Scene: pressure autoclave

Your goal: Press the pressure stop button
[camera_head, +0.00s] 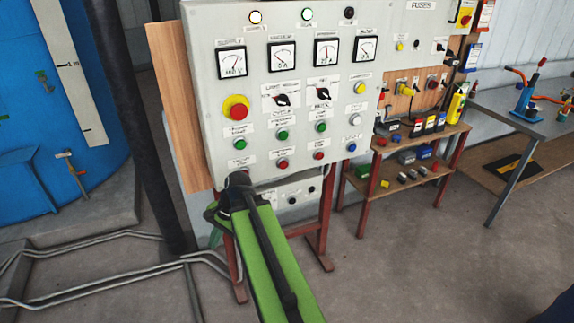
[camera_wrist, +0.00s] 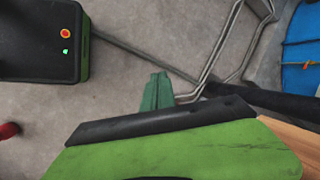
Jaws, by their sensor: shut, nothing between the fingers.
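The pressure stop button appears to be the red button (camera_head: 282,165) in the lower row of the grey control panel (camera_head: 215,90), below a green button (camera_head: 282,135); its small label is hard to read. My gripper (camera_wrist: 158,80) shows as a narrow green shape in the wrist view, shut and empty, with bare floor behind it. In the head view, the dark end of my arm is just below and left of the red button. My gripper's fingers are not clear there, and I see no contact with the button.
A red emergency knob (camera_head: 236,108), another red button (camera_head: 319,155) and a blue button (camera_head: 353,147) sit on the panel. A wooden board (camera_head: 178,105) and a dark post (camera_head: 137,110) stand left. A shelf (camera_head: 385,150) with tools stands right.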

